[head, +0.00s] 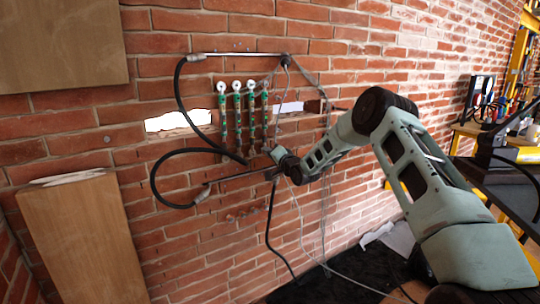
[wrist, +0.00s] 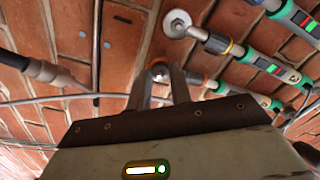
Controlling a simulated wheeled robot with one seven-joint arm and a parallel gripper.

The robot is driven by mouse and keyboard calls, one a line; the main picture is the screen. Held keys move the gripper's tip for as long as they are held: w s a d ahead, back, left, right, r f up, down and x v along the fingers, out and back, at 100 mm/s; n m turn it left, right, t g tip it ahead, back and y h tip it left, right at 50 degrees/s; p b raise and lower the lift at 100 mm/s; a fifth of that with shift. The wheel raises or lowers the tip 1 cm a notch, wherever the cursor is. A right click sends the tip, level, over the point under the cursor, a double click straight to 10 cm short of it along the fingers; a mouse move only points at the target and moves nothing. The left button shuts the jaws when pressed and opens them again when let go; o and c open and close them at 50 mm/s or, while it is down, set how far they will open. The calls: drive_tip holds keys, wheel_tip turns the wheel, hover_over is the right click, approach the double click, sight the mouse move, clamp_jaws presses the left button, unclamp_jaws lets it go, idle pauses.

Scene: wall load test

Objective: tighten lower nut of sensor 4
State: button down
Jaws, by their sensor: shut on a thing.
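Several green sensors hang in a row on the brick wall; the rightmost one (head: 264,110) is nearest my gripper in the head view. My gripper (head: 270,151) is at the lower end of the row. In the wrist view my gripper (wrist: 160,72) has its two fingertips close around a small nut (wrist: 159,67), which they partly hide. A sensor with an orange ring (wrist: 207,84) and green body (wrist: 251,96) lies in line to its right. I cannot read sensor numbers.
Black hoses (head: 168,170) loop left of the sensors, with metal rods (head: 235,54) above and below. Thin cables hang beside my gripper. A wooden board (head: 85,240) leans at the lower left. A cluttered workbench (head: 510,150) is at the right.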

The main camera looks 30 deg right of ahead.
drive_tip(key=shift+s+f, duration=0.1)
drive_tip(key=shift+f, duration=0.2)
drive_tip(key=c, duration=1.4)
unclamp_jaws()
drive_tip(key=shift+o, duration=0.7)
drive_tip(key=shift+r, duration=0.2)
drive_tip(key=s, duration=1.7)
drive_tip(key=shift+s+d, duration=0.2)
drive_tip(key=shift+d, duration=0.1)
